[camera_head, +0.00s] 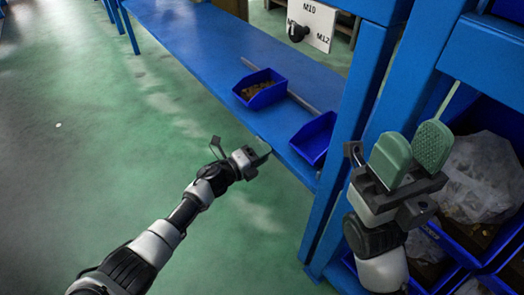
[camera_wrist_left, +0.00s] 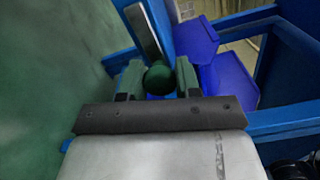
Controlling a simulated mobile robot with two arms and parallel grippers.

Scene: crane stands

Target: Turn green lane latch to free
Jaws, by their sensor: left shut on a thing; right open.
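The green latch knob (camera_wrist_left: 158,78) is a round ball between the two green-padded fingers of my left gripper (camera_wrist_left: 158,82) in the left wrist view. A flat grey metal bar (camera_wrist_left: 145,32) shows just beyond the knob; whether it joins the knob is hidden. My left gripper (camera_head: 262,155) is shut on the knob at the front edge of the blue shelf. In the head view the gripper hides the knob. My right gripper (camera_head: 412,153) is open and empty at the right, its green pads apart, in front of the blue frame.
Two blue bins, one with brown contents (camera_head: 260,88) and one nearer (camera_head: 314,138), sit on the blue shelf (camera_head: 200,40), a grey rod (camera_head: 302,102) between them. A white panel (camera_head: 312,22) has a black knob. A blue post (camera_head: 345,125) stands between my arms. Green floor at left is clear.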

